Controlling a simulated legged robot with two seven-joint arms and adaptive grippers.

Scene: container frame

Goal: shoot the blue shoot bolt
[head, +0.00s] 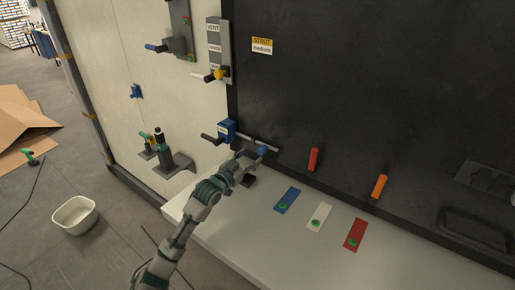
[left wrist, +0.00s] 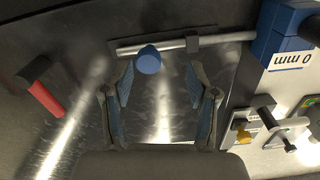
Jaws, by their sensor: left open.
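The shoot bolt shows as a grey rod with a blue knob (head: 262,151) on the dark panel, low near its left edge. In the left wrist view the blue knob (left wrist: 148,60) hangs below the horizontal rod (left wrist: 135,48), which passes through a dark bracket (left wrist: 191,45). My left gripper (head: 254,158) is right by the knob. In the left wrist view its two fingers (left wrist: 160,78) are spread, with the knob just beyond and between their tips. The gap between them looks empty. My right gripper is in neither view.
A blue block (head: 227,130) with a black handle sits left of the rod; its "0 mm" label shows in the left wrist view. Red (head: 314,159) and orange (head: 379,186) handles stick out to the right. Blue, white and red plates lie on the pale ledge (head: 262,235).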

